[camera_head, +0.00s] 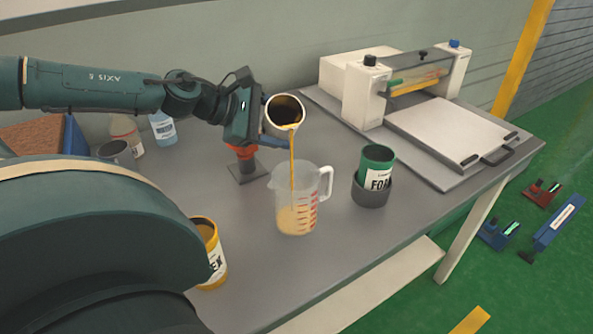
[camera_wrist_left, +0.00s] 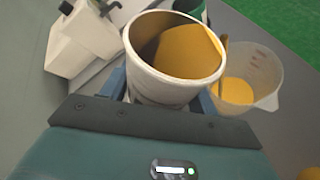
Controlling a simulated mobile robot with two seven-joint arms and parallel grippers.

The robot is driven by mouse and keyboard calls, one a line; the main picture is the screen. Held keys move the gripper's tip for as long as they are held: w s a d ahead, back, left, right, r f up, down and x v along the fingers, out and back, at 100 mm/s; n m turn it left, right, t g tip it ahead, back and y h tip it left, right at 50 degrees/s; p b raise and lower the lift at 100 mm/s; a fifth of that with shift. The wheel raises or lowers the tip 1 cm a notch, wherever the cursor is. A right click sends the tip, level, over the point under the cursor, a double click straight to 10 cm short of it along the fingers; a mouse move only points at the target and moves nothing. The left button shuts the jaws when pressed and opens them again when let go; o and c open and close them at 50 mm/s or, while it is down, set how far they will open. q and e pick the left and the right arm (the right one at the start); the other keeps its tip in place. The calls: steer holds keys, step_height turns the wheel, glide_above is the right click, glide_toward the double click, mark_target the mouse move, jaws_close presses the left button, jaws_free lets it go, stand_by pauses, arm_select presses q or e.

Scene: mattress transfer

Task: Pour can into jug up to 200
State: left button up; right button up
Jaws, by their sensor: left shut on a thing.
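A white can (camera_head: 284,112) with orange-yellow liquid inside is tilted above the jug. A thin stream runs from its lip down into the clear measuring jug (camera_head: 318,190), which stands upright on the table with red marks on its side. Liquid lies in the jug's lower part; I cannot read the numbers on its scale. My left gripper (camera_head: 257,117) is shut on the can. In the left wrist view the can (camera_wrist_left: 170,88) fills the middle, and the jug (camera_wrist_left: 266,75) with its liquid is to the right. My right gripper is not in view.
A green can (camera_head: 377,156) sits in a dark holder (camera_head: 371,192) right of the jug. A yellow can (camera_head: 211,240) stands front left, partly hidden by my arm. A white roller machine (camera_head: 366,92) fills the back right. Bottles (camera_head: 162,127) stand at the back left.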

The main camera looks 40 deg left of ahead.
arm_select(q)
steer(key=shift+f+m+t+y+p, duration=0.35)
steer(key=shift+m+y+p, duration=0.25)
steer(key=shift+p, duration=0.1)
steer(key=shift+f+m+t+y+p, duration=0.2)
steer(key=shift+m+t+y+p, duration=0.15)
steer(key=shift+m+y+p, duration=0.25)
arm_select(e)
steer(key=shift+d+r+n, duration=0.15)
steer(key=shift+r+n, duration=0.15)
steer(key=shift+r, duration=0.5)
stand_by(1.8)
arm_select(q)
steer(key=shift+d+f+m+t+y, duration=0.1)
steer(key=shift+f+m+t+y, duration=0.35)
steer(key=shift+m, duration=0.35)
stand_by(2.6)
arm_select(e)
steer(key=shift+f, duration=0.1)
